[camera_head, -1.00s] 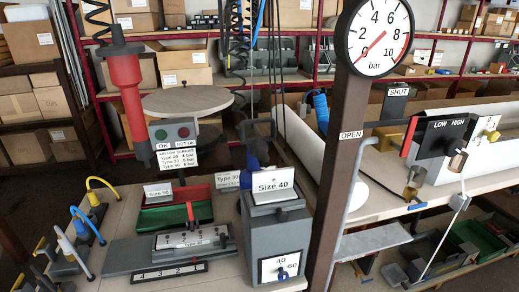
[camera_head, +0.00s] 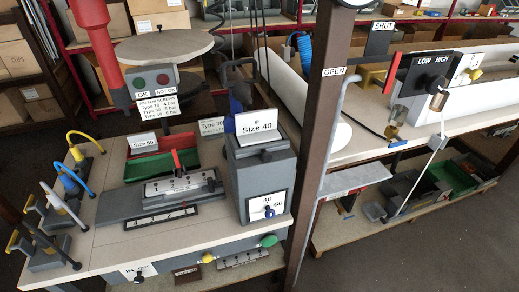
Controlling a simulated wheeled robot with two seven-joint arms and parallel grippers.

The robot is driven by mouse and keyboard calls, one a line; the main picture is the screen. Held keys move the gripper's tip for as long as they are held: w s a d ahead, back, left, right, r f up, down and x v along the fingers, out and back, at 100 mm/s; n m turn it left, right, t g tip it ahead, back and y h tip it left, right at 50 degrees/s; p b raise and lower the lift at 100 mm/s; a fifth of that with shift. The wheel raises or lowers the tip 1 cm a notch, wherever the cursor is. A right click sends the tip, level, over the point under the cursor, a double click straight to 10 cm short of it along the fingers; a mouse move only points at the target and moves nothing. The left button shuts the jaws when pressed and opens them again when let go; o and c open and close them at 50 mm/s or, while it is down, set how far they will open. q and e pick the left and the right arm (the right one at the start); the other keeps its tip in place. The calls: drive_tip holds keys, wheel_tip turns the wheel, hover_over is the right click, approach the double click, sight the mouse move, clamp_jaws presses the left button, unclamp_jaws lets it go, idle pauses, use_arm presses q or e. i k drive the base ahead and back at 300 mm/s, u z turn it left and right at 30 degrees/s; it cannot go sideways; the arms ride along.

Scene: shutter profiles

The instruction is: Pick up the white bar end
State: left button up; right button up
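Neither of my grippers shows in the head view. A long white profile (camera_head: 315,112) lies on the right-hand bench behind the brown post, its rounded near end towards me. The post hides part of it. A thin white rod (camera_head: 420,174) slants down from the lever by the LOW/HIGH box. I cannot tell which of these is the white bar end.
The left bench (camera_head: 115,228) carries the grey Size 40 box (camera_head: 262,180), a green tray (camera_head: 150,166), a grey fixture (camera_head: 165,198) and several clamps with coloured handles. The brown post (camera_head: 322,130) stands between the benches. Floor shows at the lower right.

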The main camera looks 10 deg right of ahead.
sight(253, 128)
drive_tip(key=k, duration=0.5)
drive_tip(key=u, duration=1.2)
drive_tip(key=i, duration=1)
drive_tip(key=z, duration=1)
